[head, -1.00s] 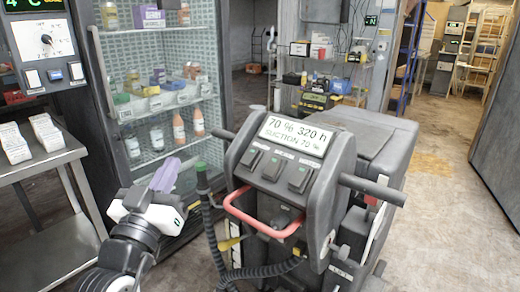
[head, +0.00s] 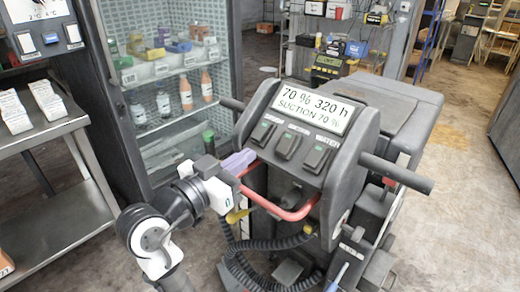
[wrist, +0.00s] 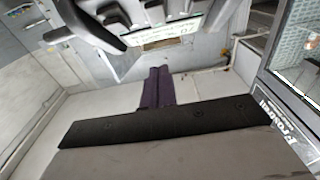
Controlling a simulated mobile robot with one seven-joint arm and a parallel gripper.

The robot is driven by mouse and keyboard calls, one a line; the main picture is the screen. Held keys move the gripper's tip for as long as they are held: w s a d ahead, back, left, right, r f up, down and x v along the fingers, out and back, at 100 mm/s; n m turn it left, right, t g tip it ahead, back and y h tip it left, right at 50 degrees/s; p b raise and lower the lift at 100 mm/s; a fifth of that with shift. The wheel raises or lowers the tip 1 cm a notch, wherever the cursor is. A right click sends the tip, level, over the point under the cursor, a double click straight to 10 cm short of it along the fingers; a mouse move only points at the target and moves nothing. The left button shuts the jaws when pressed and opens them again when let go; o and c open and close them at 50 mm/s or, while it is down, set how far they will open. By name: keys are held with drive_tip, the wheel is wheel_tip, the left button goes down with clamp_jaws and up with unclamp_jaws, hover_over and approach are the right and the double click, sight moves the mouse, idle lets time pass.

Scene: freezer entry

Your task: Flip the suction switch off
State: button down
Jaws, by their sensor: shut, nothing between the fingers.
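The dark console (head: 318,180) of a floor machine stands in the middle of the head view. Its sloped panel has a display (head: 304,108) reading "70 % 320 h SUCTION 70 %". Below it sit three dark rocker switches: left (head: 263,132), middle (head: 289,145) and right (head: 318,157), the right one labelled WATER. The other labels are too small to read surely, and I cannot tell the switch positions. My gripper (head: 243,158), with purple fingers, is shut and empty just left of the panel, near the red handle. It also shows in the wrist view (wrist: 157,72).
A red loop handle (head: 290,213) juts below the switches. A dark grip bar (head: 397,174) sticks out to the right. A ribbed hose (head: 270,244) hangs below. A glass-door fridge (head: 170,90) and a steel table (head: 55,155) stand left. Open floor lies right.

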drive_tip(key=p, duration=0.2)
approach(291, 135)
wheel_tip(291, 135, up, 3)
drive_tip(key=w+d, duration=0.2)
drive_tip(key=shift+w+d+f+p, duration=0.25)
drive_tip(key=shift+w+d+f, duration=0.15)
drive_tip(key=shift+w+f, duration=0.25)
drive_tip(key=shift+w+d+f+p, duration=0.2)
drive_tip(key=shift+w+d+f, duration=0.2)
drive_tip(key=shift+w+f, duration=0.3)
drive_tip(key=shift+w+d+r+g+y+p, duration=0.15)
drive_tip(key=shift+w+r+g+y+p, duration=0.15)
drive_tip(key=shift+p, duration=0.65)
drive_tip(key=shift+s+f+b, duration=0.1)
drive_tip(key=shift+f+b, duration=0.2)
drive_tip(key=shift+b, duration=0.1)
drive_tip(key=shift+r, duration=0.1)
